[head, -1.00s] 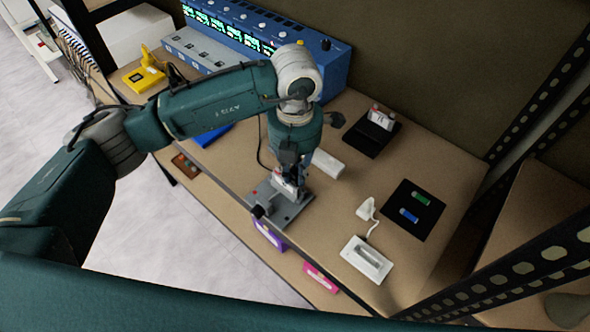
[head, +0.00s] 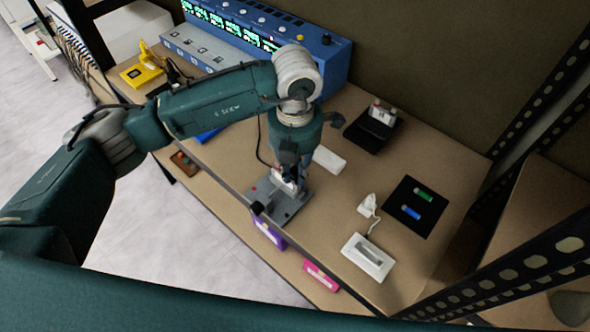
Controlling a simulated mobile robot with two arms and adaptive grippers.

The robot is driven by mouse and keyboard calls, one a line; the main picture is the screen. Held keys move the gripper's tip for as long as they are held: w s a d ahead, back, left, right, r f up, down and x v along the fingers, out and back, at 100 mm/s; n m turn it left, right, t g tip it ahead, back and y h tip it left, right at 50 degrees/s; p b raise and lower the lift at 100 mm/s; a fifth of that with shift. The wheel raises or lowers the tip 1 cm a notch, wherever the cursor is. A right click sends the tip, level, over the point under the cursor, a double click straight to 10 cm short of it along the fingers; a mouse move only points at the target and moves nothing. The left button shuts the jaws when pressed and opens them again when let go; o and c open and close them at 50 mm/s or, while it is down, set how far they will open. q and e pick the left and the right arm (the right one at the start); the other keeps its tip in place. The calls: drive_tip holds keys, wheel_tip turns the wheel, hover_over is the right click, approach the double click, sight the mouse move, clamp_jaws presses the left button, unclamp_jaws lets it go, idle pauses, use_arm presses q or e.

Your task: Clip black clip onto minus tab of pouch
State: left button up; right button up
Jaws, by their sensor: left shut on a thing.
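My left gripper (head: 287,178) points down over the grey fixture plate (head: 293,208) near the shelf's front edge. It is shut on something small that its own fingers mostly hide. A thin black cable (head: 259,140) runs down to the fingertips, so the held thing looks to be the black clip. The white pouch (head: 279,180) shows only in part on the fixture, beside and behind the fingers, with a small red mark close by. Its minus tab is hidden, and I cannot tell whether the clip touches it. My right gripper is not in view.
A blue instrument (head: 300,45) stands at the back. A black holder with a white item (head: 381,112), a white block (head: 329,160), a black mat (head: 401,222) with two small cylinders and a white cabled tray (head: 352,247) lie to the right. A metal upright borders the right.

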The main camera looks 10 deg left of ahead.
use_arm(q)
drive_tip(key=o, duration=1)
drive_tip(key=shift+r, duration=0.1)
wheel_tip(320, 180, up, 12)
drive_tip(key=shift+f, duration=0.1)
